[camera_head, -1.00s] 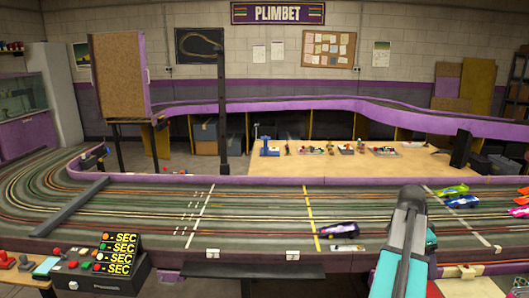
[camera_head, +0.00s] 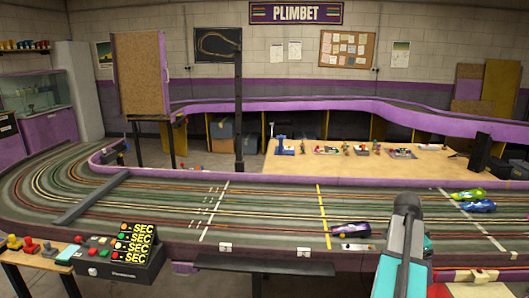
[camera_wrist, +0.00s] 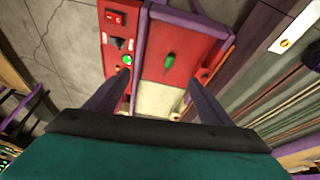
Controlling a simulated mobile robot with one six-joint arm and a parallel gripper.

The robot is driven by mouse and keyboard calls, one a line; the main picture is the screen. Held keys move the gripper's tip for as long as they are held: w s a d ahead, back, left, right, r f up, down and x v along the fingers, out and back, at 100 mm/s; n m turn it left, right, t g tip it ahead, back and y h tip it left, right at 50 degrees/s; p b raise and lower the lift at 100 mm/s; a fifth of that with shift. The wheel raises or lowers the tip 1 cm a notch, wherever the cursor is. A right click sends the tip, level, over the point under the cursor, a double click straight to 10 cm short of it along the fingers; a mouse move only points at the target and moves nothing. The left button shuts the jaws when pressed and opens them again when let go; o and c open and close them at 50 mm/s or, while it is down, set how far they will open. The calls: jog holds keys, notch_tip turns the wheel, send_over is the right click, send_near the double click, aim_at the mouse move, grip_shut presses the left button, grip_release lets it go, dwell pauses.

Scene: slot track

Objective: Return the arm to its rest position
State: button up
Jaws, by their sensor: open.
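My arm (camera_head: 402,245), grey and black with a teal part, shows at the lower right of the head view, in front of the track's near edge. My gripper's tips are not distinct in the head view. In the wrist view my gripper (camera_wrist: 154,88) shows two dark fingers spread apart, with nothing held between them. Beyond them are a red panel with a green piece (camera_wrist: 170,63) on it and a red switch box (camera_wrist: 116,45) with a lit green button.
The slot track (camera_head: 270,208) spans the view. A purple car (camera_head: 350,229) sits by the yellow line; green and blue cars (camera_head: 480,206) are at right. A timer box (camera_head: 125,268) with "SEC" displays stands front left. A wooden table (camera_head: 370,170) lies behind the track.

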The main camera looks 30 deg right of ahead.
jog(key=w+a+f+n+y, duration=0.1)
jog(key=w+a+f+n, duration=0.3)
jog(key=a+f, duration=0.6)
jog(key=w+a+f+n+g, duration=0.1)
jog(key=w+a+f, duration=0.4)
jog(key=a+f, duration=0.5)
jog(key=w+a+f+n+y, duration=0.1)
jog(key=w+a+f+n, duration=0.3)
jog(key=a+f, duration=0.6)
jog(key=s+a+f+n, duration=0.4)
jog(key=s+a+f, duration=0.1)
jog(key=a, duration=0.5)
jog(key=s+a+f+n+g+y, duration=0.1)
jog(key=s+a+f+n, duration=0.4)
jog(key=a, duration=0.4)
jog(key=s+a+f+n+g, duration=0.1)
jog(key=s+a+f+n, duration=0.4)
jog(key=a, duration=0.5)
jog(key=shift+s+a+f+y, duration=0.4)
jog(key=shift+s+f, duration=0.45)
jog(key=shift+s, duration=0.35)
